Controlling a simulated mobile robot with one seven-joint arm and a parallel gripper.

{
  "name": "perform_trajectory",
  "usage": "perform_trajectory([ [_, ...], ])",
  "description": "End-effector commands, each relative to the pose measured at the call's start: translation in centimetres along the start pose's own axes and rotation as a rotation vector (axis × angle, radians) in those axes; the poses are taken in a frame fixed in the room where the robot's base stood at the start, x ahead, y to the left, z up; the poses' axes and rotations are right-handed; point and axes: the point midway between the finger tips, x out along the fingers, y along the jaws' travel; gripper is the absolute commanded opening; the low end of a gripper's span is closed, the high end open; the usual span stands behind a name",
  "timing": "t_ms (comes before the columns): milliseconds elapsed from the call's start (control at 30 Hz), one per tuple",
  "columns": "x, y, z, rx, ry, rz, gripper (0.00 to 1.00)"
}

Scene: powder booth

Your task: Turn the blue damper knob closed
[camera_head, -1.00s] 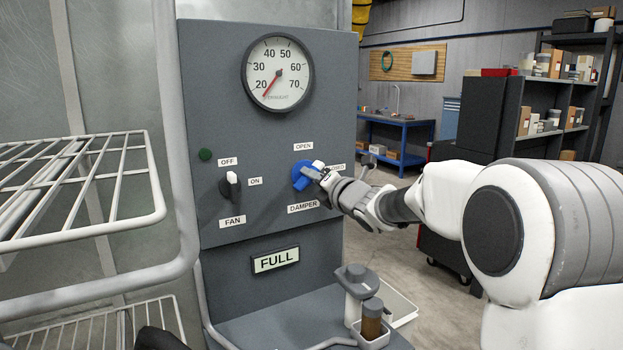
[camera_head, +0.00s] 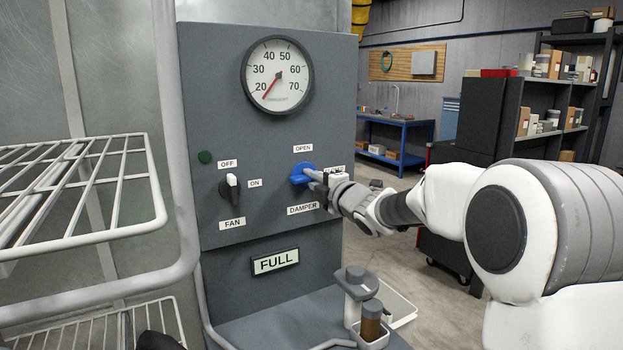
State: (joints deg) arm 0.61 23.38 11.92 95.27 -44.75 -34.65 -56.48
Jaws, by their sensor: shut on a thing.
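The blue damper knob (camera_head: 299,174) sits on the grey control panel (camera_head: 230,90), between the OPEN label (camera_head: 303,148) above and the DAMPER label (camera_head: 303,208) below. My gripper (camera_head: 314,177) is shut on the knob from the right. Its fingers hide part of the knob, so the knob's exact angle is hard to read. The closed label (camera_head: 336,169) at the right is partly covered by my gripper.
The fan switch (camera_head: 233,187) is left of the knob, below a dark green button (camera_head: 205,156). A dial gauge (camera_head: 277,75) is above. A wire rack (camera_head: 75,195) stands at the left. A brown jar (camera_head: 371,320) sits on the ledge below.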

Motion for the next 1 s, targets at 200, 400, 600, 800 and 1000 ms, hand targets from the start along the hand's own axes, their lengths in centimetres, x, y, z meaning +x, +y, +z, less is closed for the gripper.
perform_trajectory([
  [200,-0.01,-0.05,0.00,0.026,0.000,0.000,0.00],
  [400,-0.01,-0.06,0.00,0.028,0.000,0.000,0.00],
  [600,-0.01,-0.06,0.00,0.027,0.000,0.000,0.27],
  [800,-0.01,-0.04,0.00,0.026,0.000,0.000,0.46],
  [1000,-0.06,-0.02,0.01,0.025,0.000,0.000,0.46],
])
